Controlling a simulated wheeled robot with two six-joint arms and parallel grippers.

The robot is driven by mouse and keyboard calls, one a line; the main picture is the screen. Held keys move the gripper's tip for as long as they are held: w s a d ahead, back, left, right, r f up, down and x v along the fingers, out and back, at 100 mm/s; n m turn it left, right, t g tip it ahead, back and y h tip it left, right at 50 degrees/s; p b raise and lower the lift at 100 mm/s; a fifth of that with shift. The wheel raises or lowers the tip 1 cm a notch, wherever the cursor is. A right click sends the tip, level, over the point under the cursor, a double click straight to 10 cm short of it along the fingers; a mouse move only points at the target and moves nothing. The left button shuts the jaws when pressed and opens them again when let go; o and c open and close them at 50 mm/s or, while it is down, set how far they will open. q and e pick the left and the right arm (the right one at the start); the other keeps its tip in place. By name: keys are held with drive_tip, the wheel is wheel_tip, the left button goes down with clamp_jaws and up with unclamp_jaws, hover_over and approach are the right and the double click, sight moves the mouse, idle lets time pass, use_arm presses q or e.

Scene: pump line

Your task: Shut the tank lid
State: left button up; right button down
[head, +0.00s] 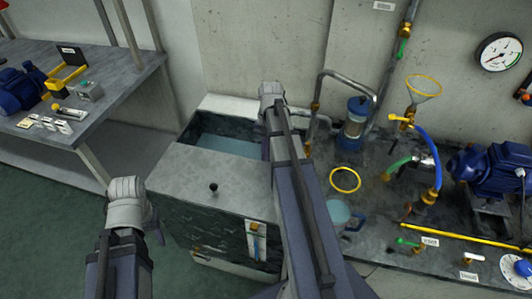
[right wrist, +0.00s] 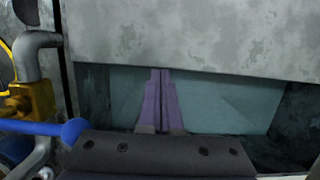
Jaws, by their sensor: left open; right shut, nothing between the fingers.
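The tank lid (head: 205,178) is a flat grey plate with a small black knob (head: 213,188). It covers the front part of the tank (head: 185,131); the back part is open and shows bluish water (head: 222,137). My right gripper (head: 265,150) is over the right end of the opening, mostly hidden by my arm. In the right wrist view its purple fingers (right wrist: 161,75) are shut and empty, with tips at the lid's edge (right wrist: 190,38); I cannot tell if they touch. My left gripper (head: 156,232) is open and apart from the lid, left of the tank.
A workbench (head: 120,78) with a blue motor (head: 18,88) stands at the left. On the right, a bench holds a yellow ring (head: 345,180), a blue pump (head: 490,170), a blue hose (head: 433,155) and metal pipes. Green floor is free at lower left.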

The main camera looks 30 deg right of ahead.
drive_tip(key=shift+s+a+r, duration=0.1)
drive_tip(key=shift+a+r, duration=0.05)
drive_tip(key=p+v, duration=0.9)
drive_tip(key=shift+w+d+r+p, duration=0.2)
drive_tip(key=shift+d+r+p, duration=0.05)
drive_tip(key=shift+r+p, duration=0.1)
drive_tip(key=s+a+n+h, duration=0.1)
drive_tip(key=s+a+n, duration=0.2)
drive_tip(key=a, duration=0.7)
drive_tip(key=s+a+n+t+h, duration=0.1)
drive_tip(key=s+a+n, duration=0.2)
drive_tip(key=a+n, duration=0.3)
drive_tip(key=s+a+n+h, duration=0.1)
drive_tip(key=s+a+n, duration=0.3)
drive_tip(key=a, duration=1.2)
drive_tip(key=shift+f+n+t, duration=0.3)
drive_tip(key=shift+n, duration=0.1)
drive_tip(key=shift+s+a, duration=0.1)
